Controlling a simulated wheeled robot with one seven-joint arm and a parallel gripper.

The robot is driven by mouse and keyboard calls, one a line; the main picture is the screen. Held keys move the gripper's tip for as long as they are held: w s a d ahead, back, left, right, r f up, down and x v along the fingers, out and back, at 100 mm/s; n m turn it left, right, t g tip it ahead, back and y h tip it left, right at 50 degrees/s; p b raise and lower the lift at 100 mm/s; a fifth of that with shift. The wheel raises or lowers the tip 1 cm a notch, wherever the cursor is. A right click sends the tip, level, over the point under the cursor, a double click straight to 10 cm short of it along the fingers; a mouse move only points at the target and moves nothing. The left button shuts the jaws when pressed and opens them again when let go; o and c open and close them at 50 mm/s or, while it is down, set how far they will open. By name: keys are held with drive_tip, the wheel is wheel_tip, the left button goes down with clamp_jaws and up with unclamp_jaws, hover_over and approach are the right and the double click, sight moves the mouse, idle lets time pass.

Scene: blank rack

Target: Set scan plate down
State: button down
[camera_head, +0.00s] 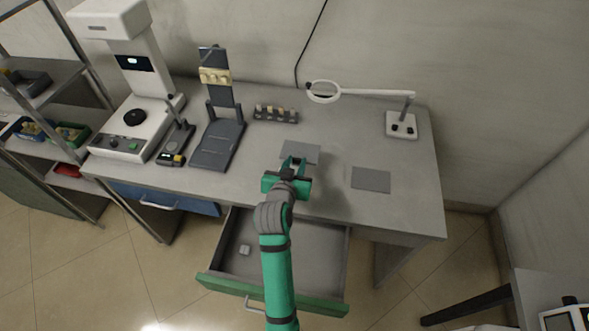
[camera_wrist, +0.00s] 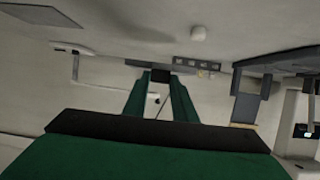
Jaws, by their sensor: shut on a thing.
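A thin flat grey plate (camera_head: 300,151), likely the scan plate, shows just beyond my gripper (camera_head: 292,165) in the head view. In the wrist view my gripper (camera_wrist: 160,82) is shut on a small dark block (camera_wrist: 160,75), with a thin grey edge (camera_wrist: 140,64) beside it. These look like the plate seen edge-on and its grip. The height of the plate above the desk is hard to tell. A second grey rectangle (camera_head: 371,179) lies flat on the desk to the right, bare. It also shows in the wrist view (camera_wrist: 40,15).
The desk (camera_head: 420,205) has a block rack (camera_head: 275,114), a dark stand (camera_head: 217,145), a white instrument (camera_head: 130,120) and a ring magnifier (camera_head: 324,92). An open drawer (camera_head: 315,250) juts out below.

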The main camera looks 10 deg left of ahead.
sight(295, 165)
drive_tip(key=w+f, duration=0.2)
drive_tip(key=f, duration=0.1)
drive_tip(key=shift+w+a+f, duration=0.1)
drive_tip(key=shift+w+a, duration=0.05)
drive_tip(key=shift+w, duration=0.2)
drive_tip(key=f, duration=0.3)
drive_tip(key=shift+s+a, duration=0.1)
drive_tip(key=shift+a, duration=0.15)
drive_tip(key=shift+d, duration=0.5)
drive_tip(key=shift+f, duration=0.1)
drive_tip(key=c, duration=1.5)
unclamp_jaws()
drive_tip(key=shift+a, duration=0.15)
drive_tip(key=shift+o, duration=0.2)
